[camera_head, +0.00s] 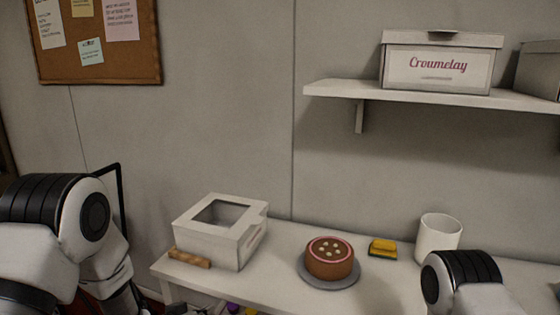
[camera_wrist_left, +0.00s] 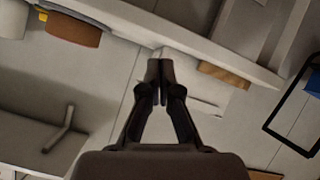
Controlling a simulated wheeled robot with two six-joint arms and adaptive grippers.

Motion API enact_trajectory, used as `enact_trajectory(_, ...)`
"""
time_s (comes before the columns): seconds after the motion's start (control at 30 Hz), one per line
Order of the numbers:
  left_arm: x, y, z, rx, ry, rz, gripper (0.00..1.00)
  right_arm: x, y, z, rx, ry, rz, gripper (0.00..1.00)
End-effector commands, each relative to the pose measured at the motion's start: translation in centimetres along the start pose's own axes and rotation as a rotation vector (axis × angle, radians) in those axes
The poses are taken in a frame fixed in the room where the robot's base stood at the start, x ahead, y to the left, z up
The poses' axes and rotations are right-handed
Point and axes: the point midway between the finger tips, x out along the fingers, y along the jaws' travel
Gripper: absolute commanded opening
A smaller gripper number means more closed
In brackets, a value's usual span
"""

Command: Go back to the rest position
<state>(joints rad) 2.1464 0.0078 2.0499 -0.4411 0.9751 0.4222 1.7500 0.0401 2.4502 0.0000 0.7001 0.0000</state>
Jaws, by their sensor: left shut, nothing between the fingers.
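My left gripper (camera_wrist_left: 160,72) shows in the left wrist view with its fingers together and nothing between them. It hangs in the air, apart from the white table. My left arm stands at the left of the head view, left of the table, and the fingers are hard to make out there. A brown cake (camera_head: 330,258) with a pink ring and pale dots sits on a grey turntable (camera_head: 345,283) on the table. My right arm shows at the lower right, but its gripper is out of the picture.
The white table (camera_head: 285,245) bears a white windowed box (camera_head: 207,246), a wooden piece (camera_head: 189,258), a yellow sponge (camera_head: 382,248) and a white canister (camera_head: 438,237). Above, a wall shelf (camera_head: 345,90) holds a labelled box (camera_head: 440,65). A dark frame (camera_head: 121,190) stands beside my left arm.

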Motion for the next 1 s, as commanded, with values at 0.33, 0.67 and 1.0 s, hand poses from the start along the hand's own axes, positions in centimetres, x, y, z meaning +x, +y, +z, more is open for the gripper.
enact_trajectory(0.33, -8.3, -4.8, 23.2, -0.157, -0.492, -0.247, 0.0, -1.1, 0.0, 0.0, 0.0, 0.0, 0.0, 0.4)
enact_trajectory(0.67, -22.7, -5.5, 34.2, -0.095, -0.97, -0.441, 0.0, -1.3, 0.0, 0.0, 0.0, 0.0, 0.0, 0.4)
enact_trajectory(1.0, -22.5, -5.5, 34.2, -0.068, -0.976, -0.423, 0.0, -1.3, 0.0, 0.0, 0.0, 0.0, 0.0, 0.4)
